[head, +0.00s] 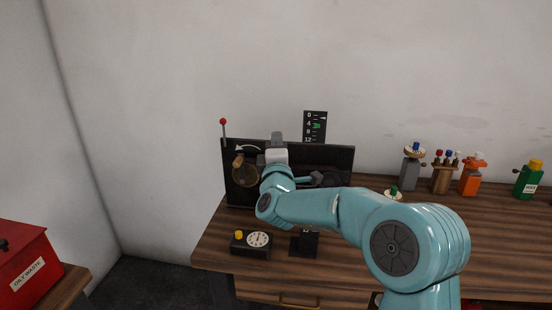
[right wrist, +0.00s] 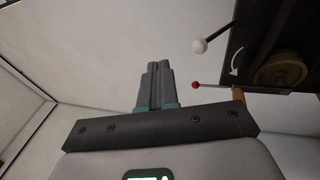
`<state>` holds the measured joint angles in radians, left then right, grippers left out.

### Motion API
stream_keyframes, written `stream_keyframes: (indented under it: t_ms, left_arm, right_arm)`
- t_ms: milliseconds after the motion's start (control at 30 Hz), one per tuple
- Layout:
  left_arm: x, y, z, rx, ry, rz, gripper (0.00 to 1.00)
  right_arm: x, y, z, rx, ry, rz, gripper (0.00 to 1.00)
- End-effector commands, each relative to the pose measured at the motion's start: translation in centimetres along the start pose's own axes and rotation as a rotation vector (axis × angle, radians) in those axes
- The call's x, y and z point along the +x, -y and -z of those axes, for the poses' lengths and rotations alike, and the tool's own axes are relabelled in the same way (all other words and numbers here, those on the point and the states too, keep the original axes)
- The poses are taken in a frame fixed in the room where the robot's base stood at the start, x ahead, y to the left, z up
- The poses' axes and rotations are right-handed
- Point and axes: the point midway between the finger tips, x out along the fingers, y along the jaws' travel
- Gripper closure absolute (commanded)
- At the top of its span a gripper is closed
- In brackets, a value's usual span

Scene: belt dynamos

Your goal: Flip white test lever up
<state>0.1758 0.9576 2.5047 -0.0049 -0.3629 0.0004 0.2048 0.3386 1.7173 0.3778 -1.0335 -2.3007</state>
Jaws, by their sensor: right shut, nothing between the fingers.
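The white-knobbed lever (right wrist: 198,46) shows in the right wrist view, its dark rod running up to the right to the black panel (right wrist: 245,18). I cannot make it out in the head view, where my arm covers part of the panel (head: 330,158). My right gripper (right wrist: 157,66) is shut and empty, its fingertips to the left of the white knob and apart from it in the picture. In the head view my right gripper (head: 277,138) is at the panel's top edge. My left gripper is not in view.
A red-knobbed lever (head: 223,122) stands at the panel's left end, also in the right wrist view (right wrist: 196,86). A brass pulley (head: 243,172) is below it. A scale (head: 315,126) rises behind. A dial box (head: 256,241) sits in front. Several bottles and tools stand right.

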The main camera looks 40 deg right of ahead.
Motion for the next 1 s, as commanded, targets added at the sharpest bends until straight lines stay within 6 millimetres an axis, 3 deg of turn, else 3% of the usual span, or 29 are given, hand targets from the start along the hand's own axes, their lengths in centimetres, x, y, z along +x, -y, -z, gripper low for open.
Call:
stream_keyframes:
  t_ms: [100, 300, 800, 1000]
  left_arm:
    - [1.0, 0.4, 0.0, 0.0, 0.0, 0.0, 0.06]
    - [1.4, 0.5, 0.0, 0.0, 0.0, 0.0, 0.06]
    - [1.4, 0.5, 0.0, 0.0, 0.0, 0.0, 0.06]
    - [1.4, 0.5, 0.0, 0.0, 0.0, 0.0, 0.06]
  right_arm:
    - [-2.2, -0.3, 0.0, 0.003, -0.001, -0.001, 1.0]
    - [-4.5, -1.0, 0.0, 0.001, 0.0, 0.0, 1.0]
    - [-5.1, -1.2, 0.2, 0.02, -0.004, 0.0, 1.0]
    - [-5.7, -1.2, 2.1, 0.068, -0.106, -0.016, 1.0]
